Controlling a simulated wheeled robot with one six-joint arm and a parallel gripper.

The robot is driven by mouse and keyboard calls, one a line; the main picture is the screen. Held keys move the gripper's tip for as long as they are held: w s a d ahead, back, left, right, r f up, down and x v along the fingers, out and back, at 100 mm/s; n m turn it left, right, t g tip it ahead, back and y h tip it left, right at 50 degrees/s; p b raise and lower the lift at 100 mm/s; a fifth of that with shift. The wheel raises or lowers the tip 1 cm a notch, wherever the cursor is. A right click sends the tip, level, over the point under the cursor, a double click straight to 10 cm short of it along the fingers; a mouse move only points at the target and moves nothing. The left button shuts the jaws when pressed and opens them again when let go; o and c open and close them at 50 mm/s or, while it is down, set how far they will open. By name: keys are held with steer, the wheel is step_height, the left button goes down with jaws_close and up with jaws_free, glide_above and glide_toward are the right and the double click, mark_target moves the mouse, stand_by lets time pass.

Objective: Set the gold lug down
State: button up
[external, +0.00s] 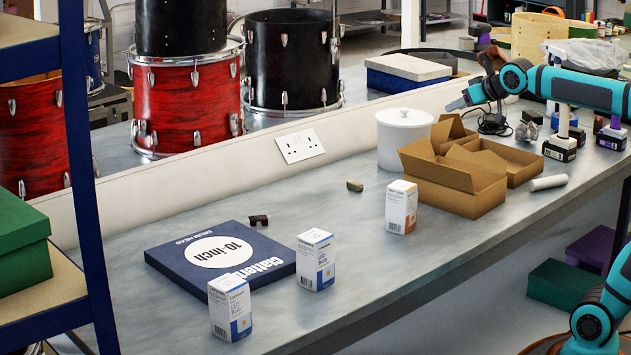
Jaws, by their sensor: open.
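A small tan-gold block (355,185), which looks like the gold lug, lies on the bench left of the open cardboard box. My gripper (456,104) is in the air at the upper right, beside the white lidded tub (403,138) and above the cardboard box. It is open, and I see nothing between its fingers. The gripper is well apart from the tan-gold block. A small dark piece (259,220) lies by the back edge of the flat blue drum-head box (190,258).
White bulb boxes (230,308), (315,260) and (401,207) stand along the front of the bench. The cardboard box (470,190) and a white roll (548,182) are at the right. A blue shelf post (88,180) stands at left.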

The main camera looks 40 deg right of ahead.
steer(key=s+d+t, duration=0.3)
steer(key=s, duration=0.6)
steer(key=s+d+t+h, duration=0.1)
steer(key=s+d+t, duration=0.2)
steer(key=s, duration=0.6)
steer(key=shift+s+r, duration=0.25)
steer(key=shift+s, duration=0.1)
